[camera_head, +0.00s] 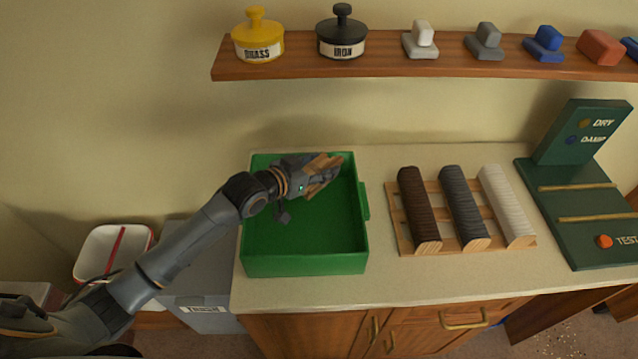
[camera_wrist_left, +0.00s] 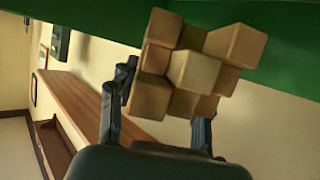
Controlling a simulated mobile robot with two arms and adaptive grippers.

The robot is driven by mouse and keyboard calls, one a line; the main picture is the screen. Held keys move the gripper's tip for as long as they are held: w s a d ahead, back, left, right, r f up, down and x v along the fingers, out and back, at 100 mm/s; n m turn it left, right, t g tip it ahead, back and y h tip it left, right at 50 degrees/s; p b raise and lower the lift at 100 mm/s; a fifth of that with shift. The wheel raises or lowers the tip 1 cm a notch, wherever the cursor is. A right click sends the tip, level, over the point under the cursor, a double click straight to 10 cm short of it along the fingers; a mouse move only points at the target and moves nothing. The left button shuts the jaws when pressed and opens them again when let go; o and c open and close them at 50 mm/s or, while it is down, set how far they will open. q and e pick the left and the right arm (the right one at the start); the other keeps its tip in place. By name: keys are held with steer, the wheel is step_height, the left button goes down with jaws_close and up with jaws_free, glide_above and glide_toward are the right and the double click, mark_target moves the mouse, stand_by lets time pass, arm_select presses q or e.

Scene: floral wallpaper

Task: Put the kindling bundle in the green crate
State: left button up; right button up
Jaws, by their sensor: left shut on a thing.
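The green crate (camera_head: 305,264) stands on the left end of the counter, and its floor looks empty. My left gripper (camera_head: 323,174) is over the back part of the crate. It is shut on the kindling bundle (camera_head: 327,162), a cluster of light brown wooden sticks. In the left wrist view the bundle (camera_wrist_left: 190,70) shows its square stick ends between the two dark fingers, with the green crate wall (camera_wrist_left: 100,20) beside it. I cannot tell whether the bundle touches the crate. My right gripper is not in view.
A wooden rack (camera_head: 398,222) with dark brown, grey and white logs stands right of the crate. A dark green test board (camera_head: 580,215) is farther right. A shelf (camera_head: 380,64) with weights and blocks hangs above. A white bin (camera_head: 113,250) and grey box (camera_head: 203,285) stand left of the counter.

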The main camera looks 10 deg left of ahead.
arm_select(q)
step_height(320, 180, down, 4)
steer(key=shift+w+f, duration=0.1)
step_height(320, 180, down, 2)
steer(key=shift+f, duration=0.55)
steer(key=o, duration=1.3)
steer(key=shift+c, duration=0.2)
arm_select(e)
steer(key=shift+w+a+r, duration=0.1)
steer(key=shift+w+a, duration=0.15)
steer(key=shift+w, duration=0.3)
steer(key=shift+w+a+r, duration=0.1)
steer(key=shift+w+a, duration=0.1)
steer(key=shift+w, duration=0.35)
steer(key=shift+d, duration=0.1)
